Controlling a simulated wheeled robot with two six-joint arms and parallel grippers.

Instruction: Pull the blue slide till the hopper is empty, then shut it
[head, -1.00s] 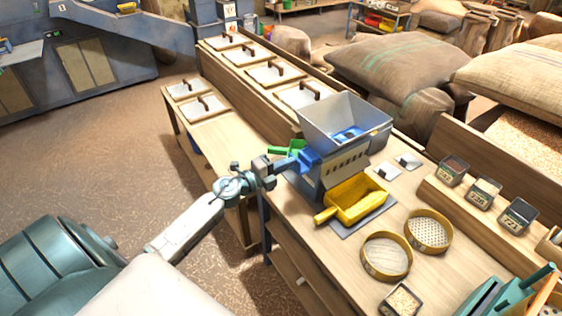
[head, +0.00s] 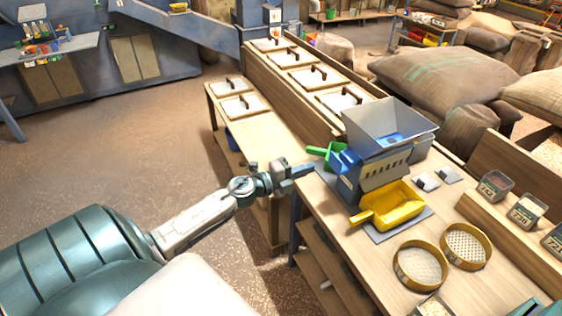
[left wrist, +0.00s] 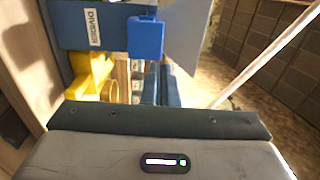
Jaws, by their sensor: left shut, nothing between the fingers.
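The grey hopper (head: 390,122) stands on the divider box on the bench, with a blue patch at its bottom and no grain that I can make out. The blue slide (head: 346,160) sticks out of the box's left side; its block also shows in the left wrist view (left wrist: 146,38). My left gripper (head: 312,169) is shut and empty, left of the slide and apart from it. A yellow pan (head: 402,203) sits at the front of the box; its contents are unclear. My right gripper is out of view.
A green scoop or pan (head: 327,151) sits behind the slide. Two round sieves (head: 420,264) and small sample boxes (head: 495,186) are on the bench to the right. Lidded bins (head: 240,105) stand at the back left. Open floor lies left of the bench.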

